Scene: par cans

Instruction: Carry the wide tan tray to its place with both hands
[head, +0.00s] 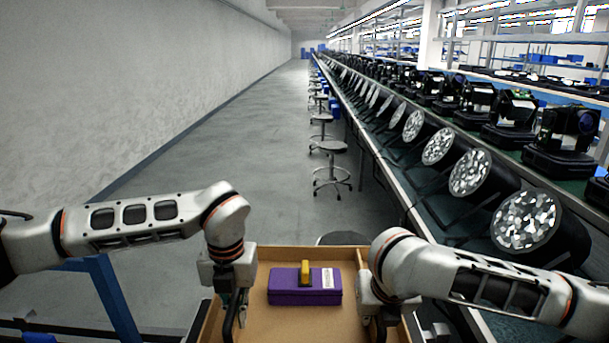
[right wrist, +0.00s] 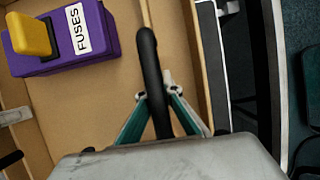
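The wide tan tray (head: 262,327) is at the bottom middle of the head view, its right side showing in the right wrist view (right wrist: 88,112). It has a black handle at each side. My right gripper (right wrist: 156,95) has its fingers closed around the right black handle (right wrist: 150,60). My left gripper (head: 234,302) is at the left handle, its fingers either side of it and seemingly closed on it. A purple box (head: 291,290) with a yellow grip and a "FUSES" label lies inside the tray. The tray's underside is hidden.
A long bench (head: 398,172) with round lamps (head: 527,220) and black fixtures runs along the right. Several stools (head: 332,165) stand beside it. A blue frame (head: 112,295) is at lower left. The grey aisle floor (head: 240,150) ahead is clear, with a wall (head: 110,80) on the left.

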